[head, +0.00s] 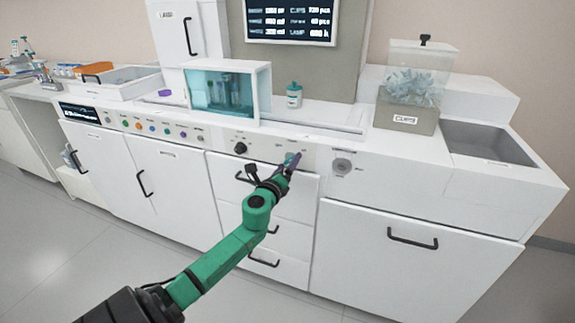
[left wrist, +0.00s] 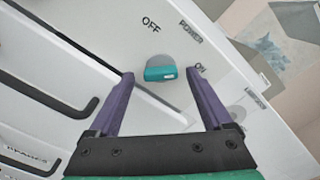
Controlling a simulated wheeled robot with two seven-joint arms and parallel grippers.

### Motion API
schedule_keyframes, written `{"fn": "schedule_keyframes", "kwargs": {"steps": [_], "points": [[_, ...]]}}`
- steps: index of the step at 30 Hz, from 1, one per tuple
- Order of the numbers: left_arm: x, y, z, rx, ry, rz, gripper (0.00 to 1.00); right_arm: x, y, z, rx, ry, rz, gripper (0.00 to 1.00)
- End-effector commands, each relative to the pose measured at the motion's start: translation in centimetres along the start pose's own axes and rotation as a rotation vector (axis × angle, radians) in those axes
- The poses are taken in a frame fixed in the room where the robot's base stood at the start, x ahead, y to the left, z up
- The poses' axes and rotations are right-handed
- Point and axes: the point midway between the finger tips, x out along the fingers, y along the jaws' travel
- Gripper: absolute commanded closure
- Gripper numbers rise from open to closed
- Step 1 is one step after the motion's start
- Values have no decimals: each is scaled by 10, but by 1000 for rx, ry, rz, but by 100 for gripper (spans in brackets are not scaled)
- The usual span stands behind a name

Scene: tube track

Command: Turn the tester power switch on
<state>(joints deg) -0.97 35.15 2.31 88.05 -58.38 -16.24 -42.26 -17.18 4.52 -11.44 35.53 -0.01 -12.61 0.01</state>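The tester power switch is a teal knob on a grey disc (left wrist: 160,68) on the white front panel. In the left wrist view it has OFF printed up and left of it, ON to its right and POWER above. My left gripper (left wrist: 160,74) is open, with one purple fingertip on each side of the knob and a gap to each. In the head view the left gripper (head: 289,163) reaches the panel and partly covers the switch (head: 291,156). I cannot tell how deep the fingertips stand relative to the knob. My right gripper is not in view.
A black knob (head: 240,148) is left of the switch and a round grey fitting (head: 343,165) right of it. Drawers with black handles (head: 263,262) lie below. A teal-windowed box (head: 226,91) and the CLIPS bin (head: 405,112) stand on the counter above.

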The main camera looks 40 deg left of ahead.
Motion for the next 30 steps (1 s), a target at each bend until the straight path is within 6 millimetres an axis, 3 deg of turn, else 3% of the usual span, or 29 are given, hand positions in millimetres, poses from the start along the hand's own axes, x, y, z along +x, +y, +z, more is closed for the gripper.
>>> {"fn": "schedule_keyframes", "kwargs": {"steps": [8,13,17,24,30], "points": [[-1,-1,1,-2,-2,-1,18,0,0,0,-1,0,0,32],[-16,-1,0,-2,1,-1,18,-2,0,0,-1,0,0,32],[-45,0,-1,-2,3,1,18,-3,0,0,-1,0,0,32],[-112,2,-2,-4,2,2,18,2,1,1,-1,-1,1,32],[-143,1,0,-3,-1,1,18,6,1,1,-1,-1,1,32]]}}
